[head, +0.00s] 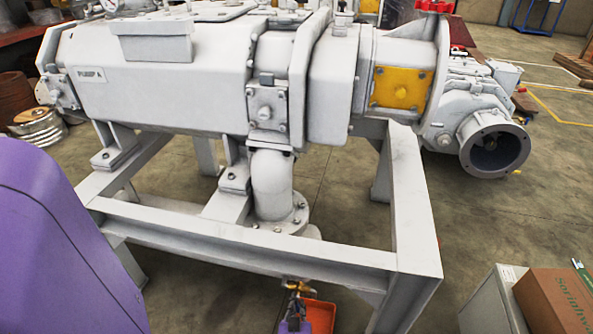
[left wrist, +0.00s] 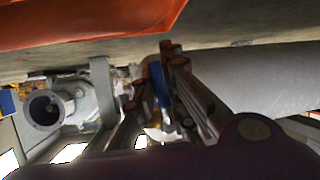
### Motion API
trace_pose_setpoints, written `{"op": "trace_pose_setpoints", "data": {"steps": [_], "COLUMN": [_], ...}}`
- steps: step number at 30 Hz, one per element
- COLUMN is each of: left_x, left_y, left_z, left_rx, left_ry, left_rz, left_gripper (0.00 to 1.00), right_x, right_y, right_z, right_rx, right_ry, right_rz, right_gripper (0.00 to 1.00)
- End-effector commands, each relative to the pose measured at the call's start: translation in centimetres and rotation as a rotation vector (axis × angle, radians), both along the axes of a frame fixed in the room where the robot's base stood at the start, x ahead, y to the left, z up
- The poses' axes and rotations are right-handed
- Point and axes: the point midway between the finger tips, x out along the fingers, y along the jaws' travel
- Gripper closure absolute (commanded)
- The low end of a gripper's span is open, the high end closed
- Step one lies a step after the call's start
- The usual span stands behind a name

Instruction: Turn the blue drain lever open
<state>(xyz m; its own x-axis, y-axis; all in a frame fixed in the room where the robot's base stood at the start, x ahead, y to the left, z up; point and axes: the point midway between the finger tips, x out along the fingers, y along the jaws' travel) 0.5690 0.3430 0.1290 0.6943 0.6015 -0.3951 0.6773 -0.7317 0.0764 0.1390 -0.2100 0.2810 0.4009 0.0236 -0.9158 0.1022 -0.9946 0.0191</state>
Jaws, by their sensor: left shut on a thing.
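The blue drain lever (left wrist: 161,84) shows in the left wrist view as a narrow blue bar between the fingers of my left gripper (left wrist: 170,62). The gripper is shut on it. Brass-coloured valve metal (left wrist: 155,133) shows beside the lever's end. In the head view the brass drain valve (head: 297,286) hangs under the front beam of the pump frame. My left gripper (head: 295,312) is just below it, small and partly cut off by the bottom edge; the lever is hard to make out there. My right gripper is in neither view.
The grey pump (head: 180,80) sits on a steel frame (head: 240,240), whose front beam is above the valve. An orange tray (head: 321,316) lies under the valve, and it fills the top of the left wrist view (left wrist: 80,22). A cardboard box (head: 556,300) stands at right.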

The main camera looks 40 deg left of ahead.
Motion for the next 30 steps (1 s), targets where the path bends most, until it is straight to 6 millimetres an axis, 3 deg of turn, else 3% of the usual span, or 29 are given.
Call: {"op": "trace_pose_setpoints", "data": {"steps": [9,22,23,26,30], "left_x": [0.8,0.9,0.9,0.9,1.0], "left_y": [-1.5,-1.7,-1.7,-1.7,-1.7], "left_z": [0.4,0.5,0.5,0.5,0.6], "left_rx": [-0.306,-0.359,-0.359,-0.358,-0.357], "left_ry": [-0.186,-0.217,-0.217,-0.217,-0.217], "left_rz": [0.001,0.001,0.001,0.001,0.001], "left_gripper": [1.0,1.0,0.86,0.73,0.7], "right_x": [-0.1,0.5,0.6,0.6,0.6], "right_y": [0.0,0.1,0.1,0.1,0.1], "right_z": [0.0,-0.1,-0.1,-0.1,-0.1], "right_rx": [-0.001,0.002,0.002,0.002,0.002], "right_ry": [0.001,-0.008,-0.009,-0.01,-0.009], "right_rz": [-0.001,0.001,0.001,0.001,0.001], "right_gripper": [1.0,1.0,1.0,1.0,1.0]}}
